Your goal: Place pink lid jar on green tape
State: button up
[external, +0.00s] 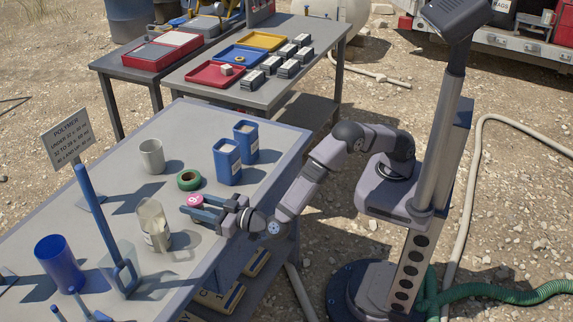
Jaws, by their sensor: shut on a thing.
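A small jar with a pink lid (195,200) is between the fingers of my gripper (198,208), which is shut on it. The jar's body is mostly hidden by the fingers. The roll of green tape (189,180) lies flat on the grey table, just behind the jar in the external view. The jar looks apart from the tape and beside it, not over it. I cannot tell how high the jar is above the table.
A clear labelled jar (154,226) stands left of my gripper. A pale cup (151,156) and two blue containers (227,162) stand behind. The table (255,185) is bare right of the tape.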

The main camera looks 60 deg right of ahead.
aim_at(203, 208)
jog(key=shift+f, duration=0.15)
jog(key=o, duration=1.2)
jog(key=shift+o, duration=0.2)
jog(key=shift+f+b, duration=0.15)
jog(key=shift+b, duration=0.25)
jog(key=shift+o, duration=0.4)
jog(key=shift+s+d+f, duration=0.1)
jog(key=shift+s+d, duration=0.1)
jog(key=shift+s, duration=1.65)
jog(key=shift+s+d, duration=0.2)
jog(key=shift+s, duration=1.6)
